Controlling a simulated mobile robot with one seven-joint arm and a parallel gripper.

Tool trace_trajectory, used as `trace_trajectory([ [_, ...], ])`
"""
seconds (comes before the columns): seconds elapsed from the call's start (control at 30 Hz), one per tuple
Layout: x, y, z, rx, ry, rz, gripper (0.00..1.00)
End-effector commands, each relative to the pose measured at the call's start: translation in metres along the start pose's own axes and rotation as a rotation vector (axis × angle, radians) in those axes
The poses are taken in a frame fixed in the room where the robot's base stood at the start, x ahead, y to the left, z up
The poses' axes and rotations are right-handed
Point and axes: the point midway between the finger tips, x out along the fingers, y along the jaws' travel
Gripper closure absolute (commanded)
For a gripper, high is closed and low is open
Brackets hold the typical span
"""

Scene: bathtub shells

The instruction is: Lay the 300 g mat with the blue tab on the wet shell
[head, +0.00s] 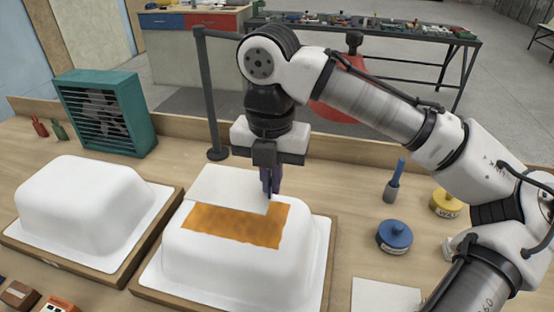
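The wet shell (300,270) is the white upturned shell at centre, with an orange wet patch (235,226) on its top. A flat white mat (225,190) is over the back part of this top and covers part of the patch; I cannot tell whether it touches the shell. My gripper (271,190) points down at the mat's right edge, its dark fingers close together and seemingly pinching that edge. I cannot make out a blue tab; the fingers hide that edge.
A second white shell (80,205) without a patch stands at left. A green fan box (105,112) and a dark post (208,95) stand behind. At right are a blue round pot (394,236), a yellow one (445,203), and a white sheet (385,296).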

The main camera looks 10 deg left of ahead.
Motion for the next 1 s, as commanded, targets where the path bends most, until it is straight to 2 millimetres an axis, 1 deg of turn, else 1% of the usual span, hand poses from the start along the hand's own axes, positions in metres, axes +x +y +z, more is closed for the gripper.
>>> trace_trajectory([
  [0.57,-0.003,0.0,-0.001,-0.001,0.003,0.002,1.0],
  [0.6,0.006,0.0,-0.001,-0.001,0.003,0.001,1.0],
  [1.0,0.047,0.0,-0.001,-0.001,0.002,0.001,1.0],
])
